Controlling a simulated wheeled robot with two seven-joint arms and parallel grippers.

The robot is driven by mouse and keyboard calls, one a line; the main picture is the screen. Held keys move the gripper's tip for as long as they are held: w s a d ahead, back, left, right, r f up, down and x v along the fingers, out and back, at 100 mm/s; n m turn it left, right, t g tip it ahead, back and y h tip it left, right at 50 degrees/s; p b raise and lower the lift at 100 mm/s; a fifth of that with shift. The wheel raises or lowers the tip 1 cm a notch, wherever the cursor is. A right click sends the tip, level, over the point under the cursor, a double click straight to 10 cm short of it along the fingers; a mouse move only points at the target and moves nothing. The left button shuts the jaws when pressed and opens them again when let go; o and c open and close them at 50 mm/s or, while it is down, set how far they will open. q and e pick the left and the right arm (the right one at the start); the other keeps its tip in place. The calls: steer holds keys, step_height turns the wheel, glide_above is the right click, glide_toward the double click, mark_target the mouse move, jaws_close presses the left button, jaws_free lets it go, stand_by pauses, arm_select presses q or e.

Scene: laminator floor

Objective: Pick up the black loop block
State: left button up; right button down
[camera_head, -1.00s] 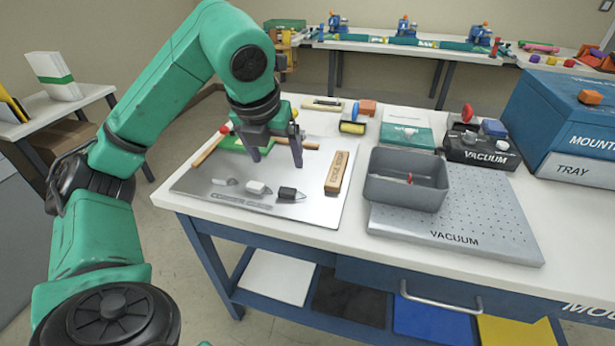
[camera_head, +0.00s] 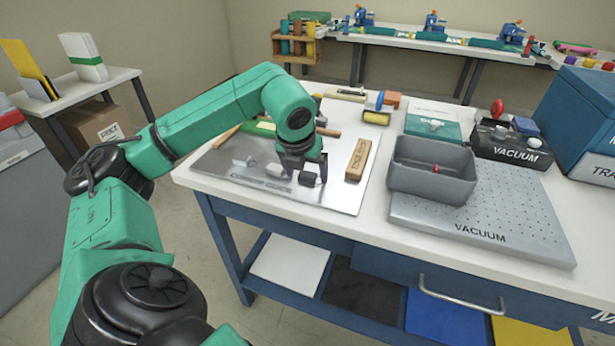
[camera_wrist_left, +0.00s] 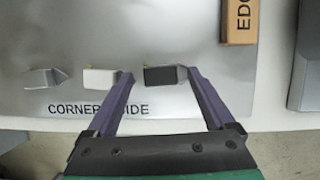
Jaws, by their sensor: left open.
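The black loop block (camera_head: 309,179) lies on the metal plate (camera_head: 340,197) near its front edge. It also shows in the left wrist view (camera_wrist_left: 163,76), dark with a pale pointed end. My left gripper (camera_head: 304,178) is open and low over the plate, with its fingers on either side of the black block. In the left wrist view the purple fingers (camera_wrist_left: 158,78) straddle the block, and nothing shows as gripped. A white block (camera_wrist_left: 100,79) lies just left of the left finger, and a grey block (camera_wrist_left: 45,78) lies further left. My right gripper is not in view.
A wooden block lettered EDGE (camera_head: 359,159) lies right of the gripper on the plate. A grey bin (camera_head: 432,182) stands on the perforated vacuum board (camera_head: 540,240) further right. A green item and a wooden handle lie behind the gripper.

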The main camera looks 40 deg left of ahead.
arm_select(q)
jaws_close()
steer(key=shift+r, duration=0.1)
